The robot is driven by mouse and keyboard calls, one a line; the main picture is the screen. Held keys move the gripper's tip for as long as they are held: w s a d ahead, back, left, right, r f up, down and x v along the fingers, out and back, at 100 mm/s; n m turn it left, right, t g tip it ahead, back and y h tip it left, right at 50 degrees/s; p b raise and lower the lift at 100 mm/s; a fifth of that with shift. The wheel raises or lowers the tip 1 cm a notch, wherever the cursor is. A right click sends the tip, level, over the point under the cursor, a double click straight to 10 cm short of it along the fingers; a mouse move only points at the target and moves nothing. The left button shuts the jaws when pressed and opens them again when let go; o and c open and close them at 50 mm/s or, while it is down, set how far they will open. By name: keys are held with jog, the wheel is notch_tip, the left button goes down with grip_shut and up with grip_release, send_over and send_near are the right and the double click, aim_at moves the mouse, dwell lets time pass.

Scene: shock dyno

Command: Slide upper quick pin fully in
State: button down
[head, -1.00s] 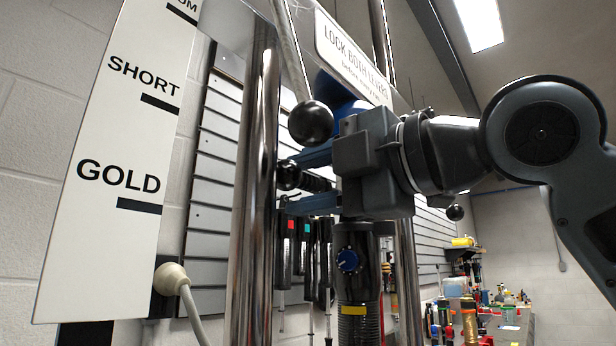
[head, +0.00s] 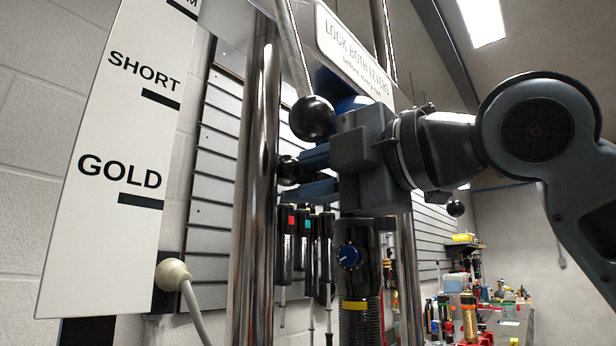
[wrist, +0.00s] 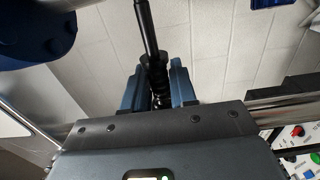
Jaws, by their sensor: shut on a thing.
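My gripper (head: 308,174) points left in the head view, beside the chrome column and above the shock body (head: 348,240) with its blue dial. Its two blue fingers are closed on a dark ridged part, which I take to be the upper quick pin (wrist: 158,78). In the wrist view that part lies between the fingers, and a black rod runs on from it past the fingertips to the top edge. A black ball knob (head: 287,170) shows just beyond the fingertips in the head view. The gripper body hides the far end of the pin and its hole.
A lever's black ball knob (head: 311,118) hangs close above the fingers. A chrome column (head: 256,200) stands left of the gripper. A blue round part (wrist: 35,30) is at the wrist view's upper left. Tools hang on the slatted wall (head: 222,150) behind.

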jog(key=shift+w+d, duration=0.75)
jog(key=shift+w, duration=0.2)
jog(key=shift+w+d, duration=0.75)
jog(key=shift+w, duration=0.2)
jog(key=c, duration=1)
grip_release()
jog(key=shift+c, duration=0.2)
jog(key=shift+s+d, duration=0.1)
jog(key=b+v, duration=0.1)
jog(key=v, duration=0.6)
jog(key=shift+s+d, duration=0.15)
jog(key=shift+d, duration=0.1)
